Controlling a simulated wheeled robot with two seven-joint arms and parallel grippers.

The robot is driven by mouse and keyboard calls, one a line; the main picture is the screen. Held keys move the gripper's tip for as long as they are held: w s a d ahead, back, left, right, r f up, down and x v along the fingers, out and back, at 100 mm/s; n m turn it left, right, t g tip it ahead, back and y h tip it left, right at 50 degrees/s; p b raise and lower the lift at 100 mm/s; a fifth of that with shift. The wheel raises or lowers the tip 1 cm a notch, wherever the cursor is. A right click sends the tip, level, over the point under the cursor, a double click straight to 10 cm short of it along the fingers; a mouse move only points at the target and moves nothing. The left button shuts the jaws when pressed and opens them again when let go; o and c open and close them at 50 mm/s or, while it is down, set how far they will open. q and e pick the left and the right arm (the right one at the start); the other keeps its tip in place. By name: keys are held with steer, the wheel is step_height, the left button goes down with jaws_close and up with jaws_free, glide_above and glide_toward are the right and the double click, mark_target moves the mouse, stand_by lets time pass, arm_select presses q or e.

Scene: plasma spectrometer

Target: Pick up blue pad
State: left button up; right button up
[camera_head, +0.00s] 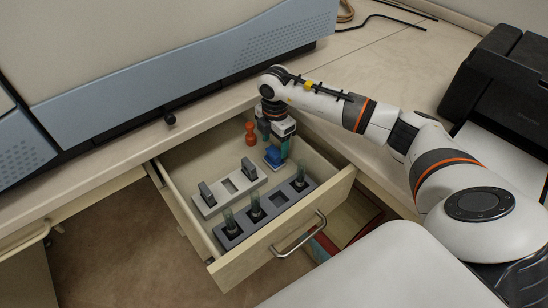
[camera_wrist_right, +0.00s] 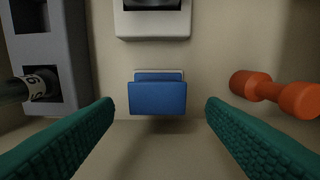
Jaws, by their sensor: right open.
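The blue pad (camera_head: 273,155) is in the open drawer, near its back right part. In the right wrist view the blue pad (camera_wrist_right: 157,95) is centred, with a pale strip along its far edge. My right gripper (camera_head: 276,148) reaches down into the drawer at the pad. Its two green fingers (camera_wrist_right: 160,122) are spread wide, one on each side of the pad, with clear gaps and nothing between them touching it. My left gripper is in neither view.
An orange dumbbell-shaped piece (camera_wrist_right: 276,94) lies right of the pad in the wrist view and also shows in the head view (camera_head: 250,134). A grey rack (camera_head: 234,239) with vials and a white rack (camera_head: 207,208) stand in the drawer (camera_head: 238,272). A black machine (camera_head: 497,80) stands at right.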

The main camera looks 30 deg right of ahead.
mark_target(274, 151)
steer(key=f, duration=0.4)
steer(key=shift+s+a, duration=0.1)
steer(key=shift+a, duration=0.1)
steer(key=c, duration=1)
steer(key=shift+o, duration=0.2)
step_height(274, 151, up, 10)
steer(key=shift+r, duration=0.1)
